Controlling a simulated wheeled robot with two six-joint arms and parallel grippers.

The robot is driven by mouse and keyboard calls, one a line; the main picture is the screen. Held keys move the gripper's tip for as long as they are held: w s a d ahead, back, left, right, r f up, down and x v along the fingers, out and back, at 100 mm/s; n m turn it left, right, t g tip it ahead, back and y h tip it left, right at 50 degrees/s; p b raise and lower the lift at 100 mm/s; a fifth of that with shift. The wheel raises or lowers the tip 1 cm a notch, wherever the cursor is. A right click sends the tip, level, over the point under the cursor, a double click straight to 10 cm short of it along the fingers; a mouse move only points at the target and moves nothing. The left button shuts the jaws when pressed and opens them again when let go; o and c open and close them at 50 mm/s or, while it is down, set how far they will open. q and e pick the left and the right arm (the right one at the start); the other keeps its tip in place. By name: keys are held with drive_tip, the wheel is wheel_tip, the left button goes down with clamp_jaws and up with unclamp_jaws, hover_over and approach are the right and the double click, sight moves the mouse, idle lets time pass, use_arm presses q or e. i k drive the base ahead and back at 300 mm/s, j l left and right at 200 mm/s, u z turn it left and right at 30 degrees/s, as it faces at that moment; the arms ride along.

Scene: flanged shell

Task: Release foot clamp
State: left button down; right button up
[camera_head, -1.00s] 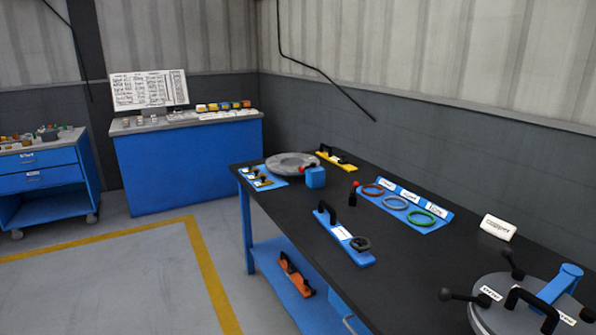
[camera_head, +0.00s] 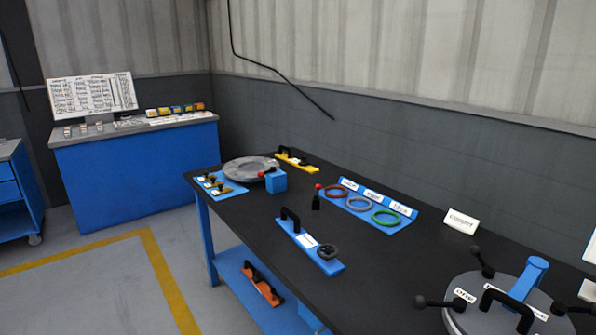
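No part is plainly marked as the foot clamp, so I cannot tell which one it is. A grey flanged shell (camera_head: 507,304) with a black handle, black knobbed levers and a blue post (camera_head: 528,277) stands at the front right of the dark bench, cut by the picture's edge. At the bench's far end, a blue block (camera_head: 275,181) with a red-knobbed lever (camera_head: 262,174) stands against a grey ring-shaped flange (camera_head: 247,167). Neither of my grippers shows in the head view.
A blue tray (camera_head: 384,224) holds brown, grey and green rings. A blue cabinet (camera_head: 139,179) stands behind, beyond clear floor.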

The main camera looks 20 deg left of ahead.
sight(261, 174)
drive_tip(key=i+j+z, duration=0.1)
drive_tip(key=j, duration=0.25)
drive_tip(key=i+j+z, duration=0.15)
drive_tip(key=i+j, duration=0.15)
drive_tip(key=i+j+z, duration=0.1)
drive_tip(key=j, duration=0.35)
drive_tip(key=i+j+z, duration=0.15)
drive_tip(key=j, duration=0.25)
drive_tip(key=i+j+z, duration=0.1)
drive_tip(key=i+j, duration=0.15)
drive_tip(key=j, duration=0.2)
drive_tip(key=i+j, duration=0.15)
drive_tip(key=j, duration=0.25)
drive_tip(key=i+j, duration=0.15)
drive_tip(key=j, duration=0.25)
drive_tip(key=i+j, duration=0.1)
drive_tip(key=j, duration=0.35)
